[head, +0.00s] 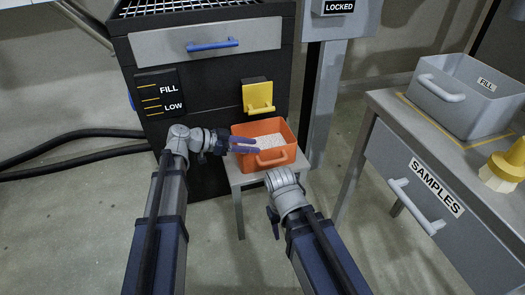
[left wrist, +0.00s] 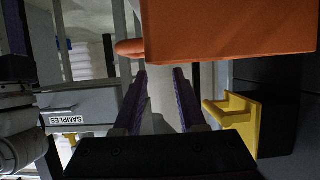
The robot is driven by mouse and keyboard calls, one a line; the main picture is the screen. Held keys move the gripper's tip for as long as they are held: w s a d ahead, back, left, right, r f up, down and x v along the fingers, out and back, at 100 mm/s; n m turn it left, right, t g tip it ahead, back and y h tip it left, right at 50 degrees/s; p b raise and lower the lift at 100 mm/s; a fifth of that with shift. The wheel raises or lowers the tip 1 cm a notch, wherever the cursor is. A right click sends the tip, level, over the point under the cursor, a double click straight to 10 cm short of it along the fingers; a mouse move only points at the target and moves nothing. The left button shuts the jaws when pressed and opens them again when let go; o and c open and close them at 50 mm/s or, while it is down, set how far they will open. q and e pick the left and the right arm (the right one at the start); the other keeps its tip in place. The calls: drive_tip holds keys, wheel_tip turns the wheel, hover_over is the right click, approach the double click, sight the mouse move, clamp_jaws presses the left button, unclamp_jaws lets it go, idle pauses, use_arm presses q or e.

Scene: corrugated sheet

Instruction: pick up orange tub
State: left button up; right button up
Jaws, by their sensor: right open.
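The orange tub (head: 290,153) sits on a small grey stand in front of the black machine. It holds pale granular material and has an orange handle on its front wall. My left gripper (head: 255,146) reaches in from the left and overlaps the tub in the head view. In the left wrist view the tub (left wrist: 230,30) fills the upper right, with its handle (left wrist: 130,47) beside it. The two purple fingers (left wrist: 160,88) are apart with nothing between them. My right gripper (head: 273,222) is open and lower, in front of the stand; its fingers are mostly hidden.
A yellow chute (head: 258,97) juts from the black machine (head: 214,90) behind the tub. A grey post (head: 322,100) stands right of it. The bench with the SAMPLES drawer (head: 420,190) is at right, carrying a grey FILL bin (head: 460,105). Black hoses run at left.

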sight(270, 149)
use_arm(q)
drive_tip(key=shift+s+b+x, duration=0.2)
drive_tip(key=shift+b+x, duration=0.4)
drive_tip(key=shift+x, duration=1.25)
drive_tip(key=shift+s+b+x, duration=0.2)
drive_tip(key=shift+b+x, duration=0.4)
drive_tip(key=shift+x, duration=1.25)
drive_tip(key=shift+d, duration=0.1)
drive_tip(key=shift+c, duration=0.2)
clamp_jaws()
drive_tip(key=shift+r, duration=0.1)
